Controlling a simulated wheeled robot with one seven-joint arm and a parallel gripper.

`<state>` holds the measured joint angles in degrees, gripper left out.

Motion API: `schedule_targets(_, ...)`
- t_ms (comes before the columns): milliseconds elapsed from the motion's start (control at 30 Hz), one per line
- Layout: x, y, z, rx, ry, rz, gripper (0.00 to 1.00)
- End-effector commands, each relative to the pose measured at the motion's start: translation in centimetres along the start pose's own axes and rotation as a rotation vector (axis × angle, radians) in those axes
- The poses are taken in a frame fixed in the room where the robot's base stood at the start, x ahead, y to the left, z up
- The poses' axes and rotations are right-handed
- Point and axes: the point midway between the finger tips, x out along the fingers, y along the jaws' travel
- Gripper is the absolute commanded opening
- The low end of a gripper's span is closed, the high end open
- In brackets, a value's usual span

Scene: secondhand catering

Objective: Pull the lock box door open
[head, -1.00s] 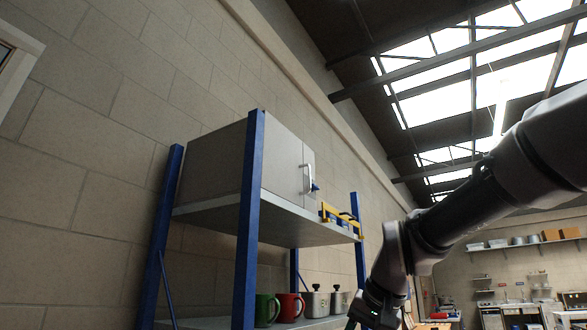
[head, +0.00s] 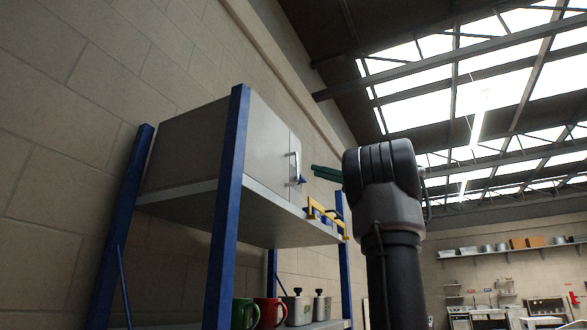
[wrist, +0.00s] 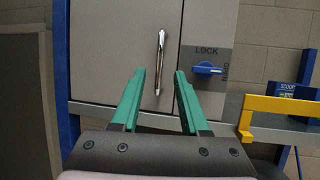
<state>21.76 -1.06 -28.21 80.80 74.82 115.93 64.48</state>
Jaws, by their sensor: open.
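The lock box (head: 205,150) is a grey metal cabinet on the upper shelf of a blue-post rack. Its door (wrist: 125,45) looks closed. A chrome vertical bar handle (wrist: 159,62) is on the door, and it also shows in the head view (head: 294,167). A blue knob (wrist: 207,69) on a panel marked LOCK, to the right of the handle, lies roughly horizontal. My gripper (wrist: 159,73) has green fingers, open and apart, one on either side of the handle's lower part in the wrist view. In the head view the fingertips (head: 313,171) are just right of the handle, not visibly touching it.
A yellow-framed item (wrist: 275,105) stands on the shelf right of the lock box, near my right finger. The blue rack post (head: 228,200) stands in front at left. A green mug (head: 244,312), a red mug (head: 268,312) and metal canisters (head: 298,308) are on the lower shelf.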

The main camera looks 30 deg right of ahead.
Motion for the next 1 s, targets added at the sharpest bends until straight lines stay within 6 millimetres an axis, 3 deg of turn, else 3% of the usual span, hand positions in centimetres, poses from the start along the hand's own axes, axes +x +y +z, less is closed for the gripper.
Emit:
schedule_targets(200, 4.5, 0.1, -0.1, 0.001, 0.002, 0.005, 0.45)
schedule_targets(400, 7.4, 0.1, -0.1, -0.001, 0.002, 0.003, 0.45)
schedule_targets(833, 8.6, 0.0, -0.1, 0.0, 0.002, 0.0, 0.45)
schedule_targets(867, 8.6, 0.0, -0.1, 0.0, 0.002, 0.0, 0.41)
schedule_targets(967, 8.6, 0.0, -0.1, 0.0, 0.002, 0.0, 0.03)
schedule_targets(1000, 8.6, 0.0, -0.1, -0.001, 0.002, 0.0, 0.0)
